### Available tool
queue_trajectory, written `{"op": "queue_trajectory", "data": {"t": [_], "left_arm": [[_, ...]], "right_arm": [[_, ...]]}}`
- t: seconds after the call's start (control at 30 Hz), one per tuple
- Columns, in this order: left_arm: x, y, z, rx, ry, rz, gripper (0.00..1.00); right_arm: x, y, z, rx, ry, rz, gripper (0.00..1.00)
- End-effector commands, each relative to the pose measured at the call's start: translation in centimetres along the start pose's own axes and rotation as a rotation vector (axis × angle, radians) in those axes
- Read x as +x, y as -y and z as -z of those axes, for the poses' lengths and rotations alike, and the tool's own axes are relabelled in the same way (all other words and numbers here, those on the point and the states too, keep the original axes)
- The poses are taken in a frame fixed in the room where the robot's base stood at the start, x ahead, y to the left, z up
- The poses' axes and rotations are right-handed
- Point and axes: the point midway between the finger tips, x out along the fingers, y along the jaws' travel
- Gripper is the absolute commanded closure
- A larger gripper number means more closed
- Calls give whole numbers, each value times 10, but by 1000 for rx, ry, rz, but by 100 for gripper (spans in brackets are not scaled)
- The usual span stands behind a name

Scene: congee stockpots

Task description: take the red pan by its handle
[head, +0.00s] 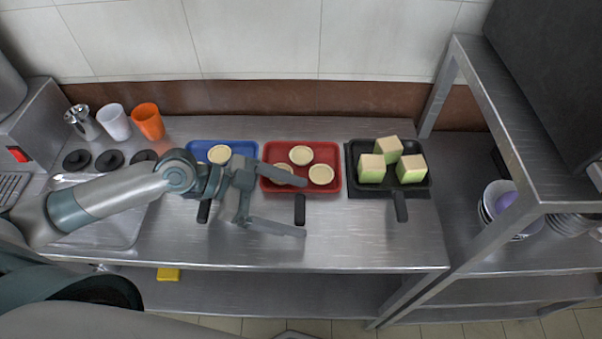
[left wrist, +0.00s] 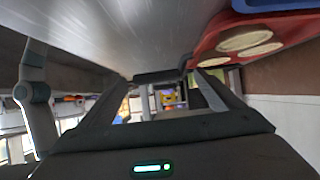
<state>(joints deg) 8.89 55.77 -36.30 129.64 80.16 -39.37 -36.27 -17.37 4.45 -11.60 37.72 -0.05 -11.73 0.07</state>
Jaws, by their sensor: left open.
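The red pan (head: 264,184) sits on the steel table between a blue pan and a black pan, with several pale round pastries in it. Its short black handle (head: 300,212) points toward the table's front edge. My left gripper (head: 298,207) is open, with one finger by the pan's front rim and the other nearer the table edge. The handle lies between the fingertips, and the jaws are not closed on it. In the left wrist view the red pan (left wrist: 208,46) is at upper right, and its dark handle (left wrist: 160,76) spans the gap between the fingertips. My right gripper is not seen.
The blue pan (head: 245,147) is partly behind my left arm. The black pan (head: 352,170) with green-and-cream cubes stands to the right. Cups, including an orange cup (head: 148,121), are at the back left. A steel shelf frame (head: 502,130) rises on the right. The front right tabletop is clear.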

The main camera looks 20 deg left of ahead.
Motion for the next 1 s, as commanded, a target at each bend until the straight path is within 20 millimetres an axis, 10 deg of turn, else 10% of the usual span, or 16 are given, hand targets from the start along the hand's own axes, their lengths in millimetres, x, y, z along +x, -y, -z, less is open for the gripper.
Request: {"op": "queue_trajectory", "data": {"t": [0.3, 0.87, 1.0], "left_arm": [[0, 0, 0, -1, 0, 0, 75], [-2, 0, 1, -5, 3, -1, 76], [-5, 0, 9, -3, 3, -1, 98]], "right_arm": [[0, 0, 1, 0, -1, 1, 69], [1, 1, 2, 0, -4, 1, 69], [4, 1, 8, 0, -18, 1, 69]]}}
